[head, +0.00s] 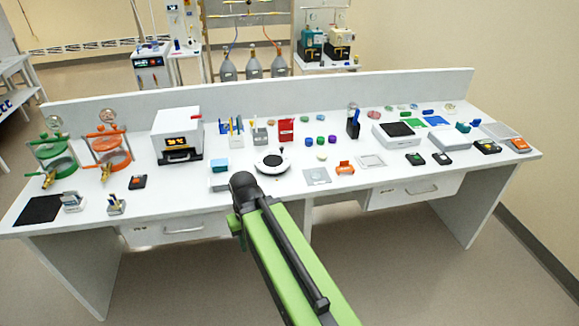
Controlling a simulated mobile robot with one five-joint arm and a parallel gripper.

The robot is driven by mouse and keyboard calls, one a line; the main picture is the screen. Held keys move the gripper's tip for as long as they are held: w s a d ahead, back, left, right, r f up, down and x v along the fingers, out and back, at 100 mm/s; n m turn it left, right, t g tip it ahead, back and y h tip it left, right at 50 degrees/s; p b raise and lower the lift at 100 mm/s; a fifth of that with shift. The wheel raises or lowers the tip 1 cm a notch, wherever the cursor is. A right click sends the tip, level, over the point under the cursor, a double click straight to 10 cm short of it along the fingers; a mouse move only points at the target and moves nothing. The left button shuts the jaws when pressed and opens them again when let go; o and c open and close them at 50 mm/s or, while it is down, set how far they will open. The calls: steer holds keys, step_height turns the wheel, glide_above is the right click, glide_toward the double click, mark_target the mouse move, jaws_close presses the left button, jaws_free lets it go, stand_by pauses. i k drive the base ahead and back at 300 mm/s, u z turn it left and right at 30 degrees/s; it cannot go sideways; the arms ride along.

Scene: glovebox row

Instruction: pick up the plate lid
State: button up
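A thin, pale, see-through square with a light rim (371,161) lies flat near the front edge of the bench, right of centre; it looks like the plate lid, but I cannot be sure at this size. A flat grey square plate (317,176) lies to its left, with an orange item (345,168) between them. My green arm reaches up from the bottom to a dark joint in front of the bench, left of these things. My gripper's fingers do not show. Nothing visible of my arm touches the lid.
The white bench (225,190) holds many small items. A round white device (272,161) and a light-blue-topped box (219,173) stand behind my arm's end. A white oven-like box (178,134) stands left, green and orange ring stands (107,147) farther left. Flat instruments (397,134) stand right.

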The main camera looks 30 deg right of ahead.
mark_target(315, 175)
steer(key=u, duration=0.4)
steer(key=i, duration=1.5)
steer(key=z, duration=0.25)
